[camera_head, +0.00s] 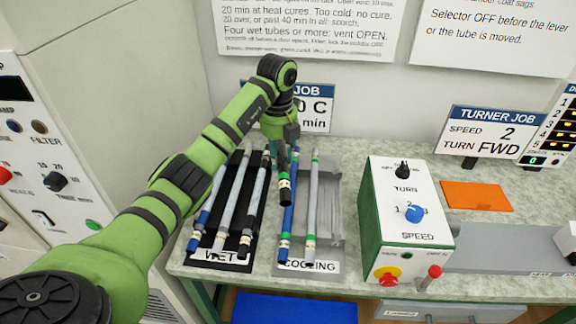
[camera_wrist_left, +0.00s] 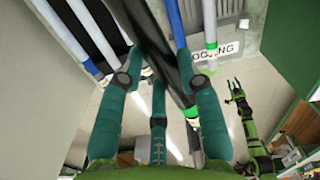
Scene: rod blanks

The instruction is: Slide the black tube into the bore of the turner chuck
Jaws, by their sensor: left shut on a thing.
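The black tube (camera_head: 285,188), with a green band near its lower end, hangs tilted from my left gripper (camera_head: 285,148) above the back of the cooling tray. In the left wrist view the teal fingers are shut around the black tube (camera_wrist_left: 168,62); its green-banded end points down toward the floor side. The turner (camera_head: 405,215) is a white and green box with TURN and SPEED knobs, right of the tray. I cannot make out its chuck bore. My right gripper (camera_wrist_left: 236,90) shows small in the left wrist view, its fingers apart and empty.
The black WET tray (camera_head: 200,262) holds several tubes. The grey COOLING tray (camera_head: 328,225) holds a blue tube (camera_head: 287,225) and a grey tube (camera_head: 312,205). An orange mat (camera_head: 477,196) lies behind the turner's right side. A red lever (camera_head: 431,276) sticks out at the turner's front.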

